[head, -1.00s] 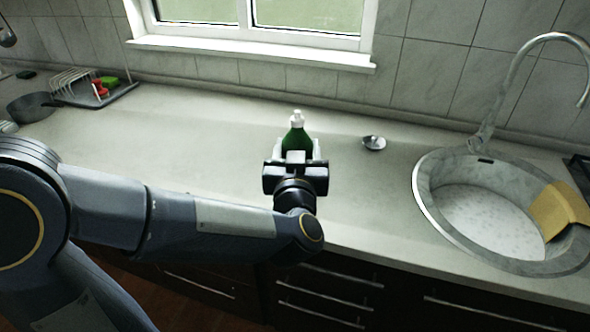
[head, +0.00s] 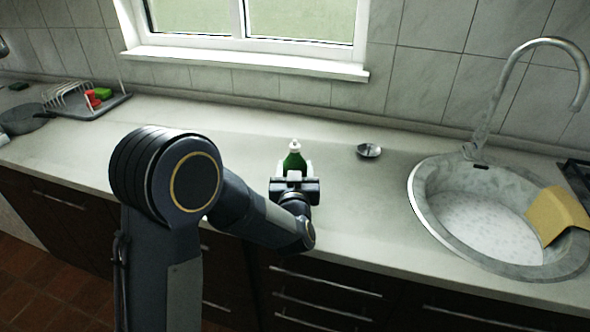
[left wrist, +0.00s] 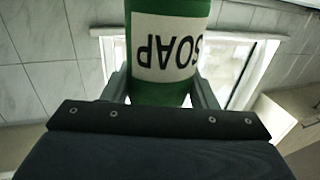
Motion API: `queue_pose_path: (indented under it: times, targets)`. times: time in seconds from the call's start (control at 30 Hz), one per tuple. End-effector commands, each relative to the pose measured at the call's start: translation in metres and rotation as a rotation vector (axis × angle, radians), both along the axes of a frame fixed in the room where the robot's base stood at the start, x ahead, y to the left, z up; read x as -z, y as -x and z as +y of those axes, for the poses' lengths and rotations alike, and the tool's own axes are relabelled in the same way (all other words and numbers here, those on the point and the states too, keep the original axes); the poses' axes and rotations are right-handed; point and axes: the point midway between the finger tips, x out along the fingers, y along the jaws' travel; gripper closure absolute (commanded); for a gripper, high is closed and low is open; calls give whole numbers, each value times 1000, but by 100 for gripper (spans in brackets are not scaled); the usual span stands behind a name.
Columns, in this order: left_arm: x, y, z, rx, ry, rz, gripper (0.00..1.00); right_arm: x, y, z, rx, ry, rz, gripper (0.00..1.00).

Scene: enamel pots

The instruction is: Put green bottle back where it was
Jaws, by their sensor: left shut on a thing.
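The green bottle (head: 294,160) has a white pump top and is at the middle of the counter in the head view. My left gripper (head: 294,172) is shut on it from the near side and hides its lower part. The bottle looks upright; I cannot tell whether its base touches the counter. In the left wrist view the bottle (left wrist: 170,85) stands between both fingers, and its white label reads SOAP upside down. My right gripper is not in view.
A sink (head: 421,190) with a yellow cloth (head: 557,214) is on the right. A small metal strainer (head: 369,151) lies right of the bottle. A dish rack (head: 88,104) and a dark pan (head: 24,120) are at far left. The counter (head: 240,128) between is clear.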

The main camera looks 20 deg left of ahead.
Motion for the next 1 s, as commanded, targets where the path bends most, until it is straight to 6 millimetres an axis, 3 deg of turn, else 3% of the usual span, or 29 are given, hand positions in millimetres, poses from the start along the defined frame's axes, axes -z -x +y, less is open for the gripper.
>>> queue_pose_path:
  times: [0.37, 0.4, 0.53, 0.9, 1.0]
  targets:
    - [4, 0, 0, 0, 0, -4, 78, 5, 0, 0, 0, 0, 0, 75]
    - [3, 0, 0, 1, 0, -2, 43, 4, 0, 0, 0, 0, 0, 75]
    - [3, 0, 0, 0, 0, -1, 26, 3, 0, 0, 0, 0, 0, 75]
    - [-4, 0, 0, 0, 0, -2, 25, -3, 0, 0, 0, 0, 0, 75]
    - [0, 13, -5, 4, 1, -1, 25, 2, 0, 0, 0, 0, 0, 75]
